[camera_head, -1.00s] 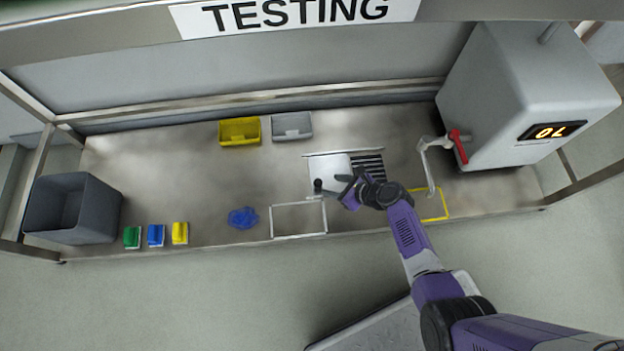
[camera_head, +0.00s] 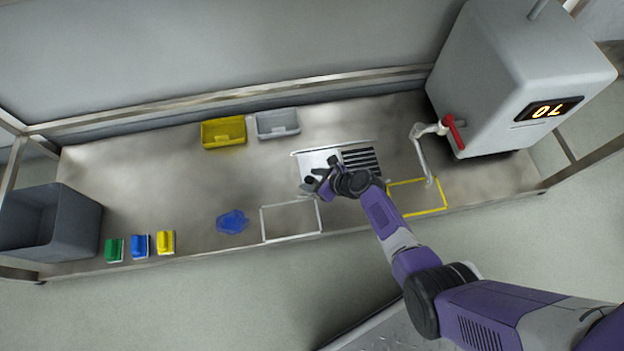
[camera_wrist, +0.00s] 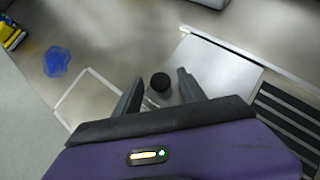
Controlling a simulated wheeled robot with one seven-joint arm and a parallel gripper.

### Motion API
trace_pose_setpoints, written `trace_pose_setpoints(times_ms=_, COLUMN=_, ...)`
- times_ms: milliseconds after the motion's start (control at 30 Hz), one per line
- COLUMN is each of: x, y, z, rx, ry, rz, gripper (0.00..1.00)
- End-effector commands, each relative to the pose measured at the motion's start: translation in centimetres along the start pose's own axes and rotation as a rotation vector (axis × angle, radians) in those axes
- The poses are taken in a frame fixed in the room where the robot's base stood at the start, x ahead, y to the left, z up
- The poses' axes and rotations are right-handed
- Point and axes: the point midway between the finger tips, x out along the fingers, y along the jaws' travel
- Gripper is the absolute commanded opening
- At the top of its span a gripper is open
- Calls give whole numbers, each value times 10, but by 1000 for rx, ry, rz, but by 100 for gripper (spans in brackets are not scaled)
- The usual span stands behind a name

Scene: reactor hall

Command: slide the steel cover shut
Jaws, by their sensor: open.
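The steel cover (camera_head: 316,162) is a bright plate lying on the bench, left of a dark slotted grate (camera_head: 361,160) that is uncovered. In the wrist view the cover (camera_wrist: 218,68) lies ahead and right of my gripper, with the grate (camera_wrist: 290,110) beyond it at the right. A round black knob (camera_wrist: 160,82) stands at the cover's left end. My gripper (camera_head: 322,182) is over the knob end of the cover; in the wrist view its open fingers (camera_wrist: 158,88) are on either side of the knob. Whether they touch it I cannot tell.
A white outlined square (camera_head: 291,221) and blue cloth (camera_head: 232,221) lie to the left; a yellow outline (camera_head: 417,197) lies right. A yellow bin (camera_head: 223,132) and grey bin (camera_head: 278,123) stand behind. A tank with a red-handled tap (camera_head: 453,132) stands at right.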

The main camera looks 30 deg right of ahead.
Motion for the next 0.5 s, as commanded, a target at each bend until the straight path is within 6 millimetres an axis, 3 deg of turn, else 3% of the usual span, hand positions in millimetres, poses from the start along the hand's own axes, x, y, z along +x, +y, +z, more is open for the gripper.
trace_pose_setpoints(times_ms=133, x=0, y=0, z=0, rx=0, ry=0, rz=0, gripper=44)
trace_pose_setpoints(times_ms=367, x=0, y=0, z=0, rx=0, ry=0, rz=0, gripper=0)
trace_pose_setpoints(times_ms=500, x=0, y=0, z=0, rx=0, ry=0, rz=0, gripper=0)
